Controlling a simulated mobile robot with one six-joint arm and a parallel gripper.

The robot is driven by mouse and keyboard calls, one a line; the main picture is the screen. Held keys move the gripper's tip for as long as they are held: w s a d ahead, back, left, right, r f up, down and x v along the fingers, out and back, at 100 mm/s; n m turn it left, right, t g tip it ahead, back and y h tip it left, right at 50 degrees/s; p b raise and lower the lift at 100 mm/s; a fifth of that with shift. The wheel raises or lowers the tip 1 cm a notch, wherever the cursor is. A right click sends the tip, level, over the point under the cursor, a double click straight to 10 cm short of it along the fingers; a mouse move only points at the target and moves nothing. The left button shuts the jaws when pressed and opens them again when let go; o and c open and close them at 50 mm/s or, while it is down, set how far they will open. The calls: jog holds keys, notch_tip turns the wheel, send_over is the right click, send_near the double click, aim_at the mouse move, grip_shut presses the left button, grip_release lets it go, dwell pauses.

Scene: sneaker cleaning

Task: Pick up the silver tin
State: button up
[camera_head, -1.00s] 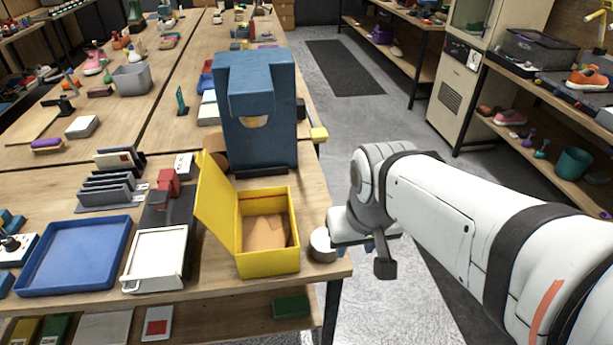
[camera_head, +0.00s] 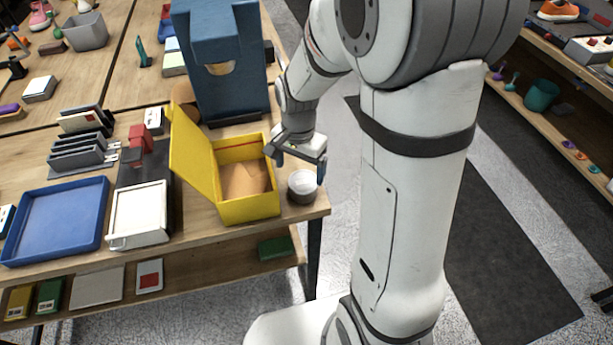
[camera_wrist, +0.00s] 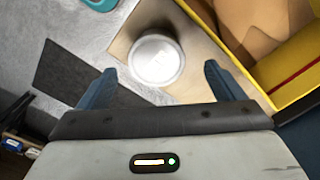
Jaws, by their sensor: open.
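The silver tin (camera_head: 302,187) is a small round tin with a pale lid. It stands upright near the right corner of the wooden table, just right of the open yellow box. In the wrist view the tin (camera_wrist: 157,60) lies ahead of and between the two blue fingers. My gripper (camera_head: 297,166) is open and hangs just above and behind the tin. The wrist view also shows my gripper (camera_wrist: 158,88) empty, with a finger on either side. I cannot tell whether a finger touches the tin.
The yellow box (camera_head: 250,210) with brown paper inside stands close to the tin. A blue cabinet-like block (camera_head: 222,95) rises behind it. A white tray (camera_head: 140,213) and a blue tray (camera_head: 55,222) lie to the left. The table edge and open floor are close on the right.

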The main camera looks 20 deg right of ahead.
aim_at(303, 180)
jog(key=f, duration=0.4)
jog(key=d+f, duration=0.1)
jog(key=f, duration=0.2)
jog(key=shift+w+f+p, duration=0.1)
jog(key=shift+p, duration=0.2)
jog(key=c, duration=0.9)
jog(key=shift+c, duration=0.2)
